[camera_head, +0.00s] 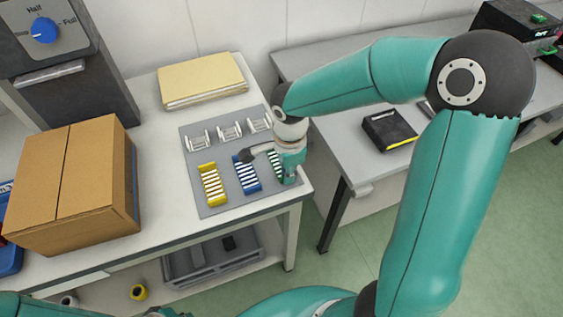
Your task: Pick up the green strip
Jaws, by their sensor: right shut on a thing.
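The green strip (273,161) lies at the right end of the front row on a grey mat (223,207), mostly hidden behind my right gripper. My right gripper (281,172) is down at the strip and shut on it. Its fingertips are largely hidden, and I cannot tell whether the strip is clear of the mat. A blue strip (246,175) and a yellow strip (211,186) lie to its left on the mat. My left gripper is not in view.
Several white racks (230,131) stand along the back of the mat. A cardboard box (75,187) is at the left and yellow folders (201,80) lie behind. A black box (389,130) sits on the right-hand table. A grey crate (213,261) is on the lower shelf.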

